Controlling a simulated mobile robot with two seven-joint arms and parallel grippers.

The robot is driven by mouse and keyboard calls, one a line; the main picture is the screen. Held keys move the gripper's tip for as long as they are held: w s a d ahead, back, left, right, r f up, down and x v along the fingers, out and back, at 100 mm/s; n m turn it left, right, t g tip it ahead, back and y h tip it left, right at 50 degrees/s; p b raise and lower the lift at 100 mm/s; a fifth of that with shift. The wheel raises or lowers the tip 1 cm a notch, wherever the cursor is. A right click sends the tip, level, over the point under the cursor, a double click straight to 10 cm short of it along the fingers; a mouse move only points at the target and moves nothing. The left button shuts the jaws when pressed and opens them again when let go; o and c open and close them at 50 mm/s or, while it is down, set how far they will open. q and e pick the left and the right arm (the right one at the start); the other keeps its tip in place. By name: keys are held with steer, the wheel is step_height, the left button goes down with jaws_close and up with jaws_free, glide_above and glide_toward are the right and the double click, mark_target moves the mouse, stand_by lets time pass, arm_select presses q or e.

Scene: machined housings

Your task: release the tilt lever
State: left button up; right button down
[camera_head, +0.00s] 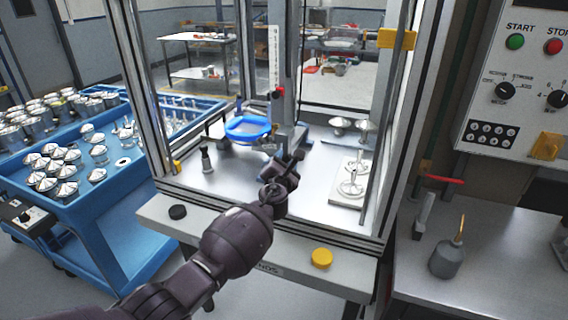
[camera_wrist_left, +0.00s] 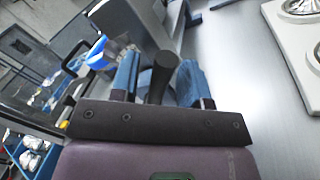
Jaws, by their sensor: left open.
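My left gripper (camera_head: 289,163) reaches into the machine bay from the front, at the foot of the column. In the left wrist view its blue-padded fingers (camera_wrist_left: 160,76) are open. A dark round-ended lever (camera_wrist_left: 163,70), which looks like the tilt lever, stands between the fingers, with a gap visible towards the right one. In the head view the lever is largely hidden by my gripper. A blue ring (camera_head: 248,128) on the machine sits left of the column; it also shows in the left wrist view (camera_wrist_left: 98,54). My right gripper is not in view.
A white plate (camera_head: 345,198) with metal parts stands right in the bay. A small dark-topped part (camera_head: 206,160) stands at left. Upright frame posts (camera_head: 398,130) bound the opening. A black button (camera_head: 178,212) and a yellow button (camera_head: 321,257) sit on the front ledge.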

arm_select(q)
steer(key=shift+s, duration=0.3)
steer(key=s+a+p, duration=0.1)
steer(key=s+p, duration=0.2)
steer(key=s, duration=0.7)
steer(key=shift+f, duration=0.3)
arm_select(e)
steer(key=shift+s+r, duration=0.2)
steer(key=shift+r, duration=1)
